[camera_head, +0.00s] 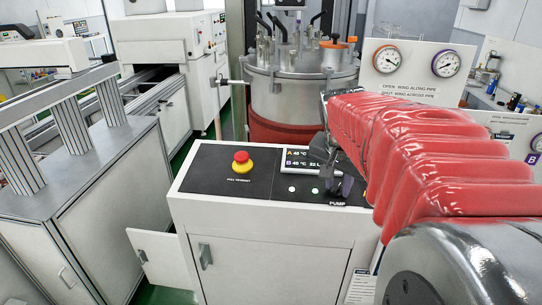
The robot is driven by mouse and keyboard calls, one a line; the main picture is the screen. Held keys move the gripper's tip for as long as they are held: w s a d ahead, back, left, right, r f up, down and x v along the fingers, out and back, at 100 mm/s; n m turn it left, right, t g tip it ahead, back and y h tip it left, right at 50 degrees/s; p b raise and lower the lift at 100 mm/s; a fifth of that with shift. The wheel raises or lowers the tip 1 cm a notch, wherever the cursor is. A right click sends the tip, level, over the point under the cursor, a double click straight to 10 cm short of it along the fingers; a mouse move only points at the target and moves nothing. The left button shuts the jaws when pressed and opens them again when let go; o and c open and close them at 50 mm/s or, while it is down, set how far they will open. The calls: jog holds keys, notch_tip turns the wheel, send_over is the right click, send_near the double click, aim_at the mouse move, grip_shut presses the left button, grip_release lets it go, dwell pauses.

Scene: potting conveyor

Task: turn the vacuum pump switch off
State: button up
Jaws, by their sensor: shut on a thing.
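The white control cabinet (262,226) stands in the middle with a black sloped panel on top. The label PUMP (339,204) is at the panel's front edge. Just above it is the vacuum pump switch (347,186), a small dark purple part, largely hidden by my gripper. My gripper (333,183) reaches down to the panel from the upper right and is shut on the switch. Which way the switch is set cannot be told. My red-sleeved arm covers the right part of the panel.
A red emergency stop button (241,160) on a yellow base is on the panel's left. A small display (300,160) is behind my gripper. The steel vessel (289,98) stands behind the cabinet, with a gauge board (407,92) to its right. A cabinet door (160,257) stands open at lower left.

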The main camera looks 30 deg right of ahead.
jog(key=shift+s+n, duration=0.2)
jog(key=shift+n, duration=0.4)
jog(key=shift+a+n, duration=0.1)
jog(key=shift+n, duration=0.2)
jog(key=n+t+y, duration=0.1)
jog(key=n, duration=0.3)
jog(key=shift+s+f, duration=0.1)
jog(key=shift+f, duration=0.05)
jog(key=shift+d+n+y, duration=0.1)
jog(key=shift+n+y, duration=0.25)
jog(key=shift+n, duration=1.25)
jog(key=shift+d+n+y, duration=0.1)
jog(key=shift+n+y, duration=0.25)
jog(key=shift+n, duration=1.25)
jog(key=o, duration=1.1)
jog(key=shift+t, duration=0.3)
jog(key=shift+c, duration=0.2)
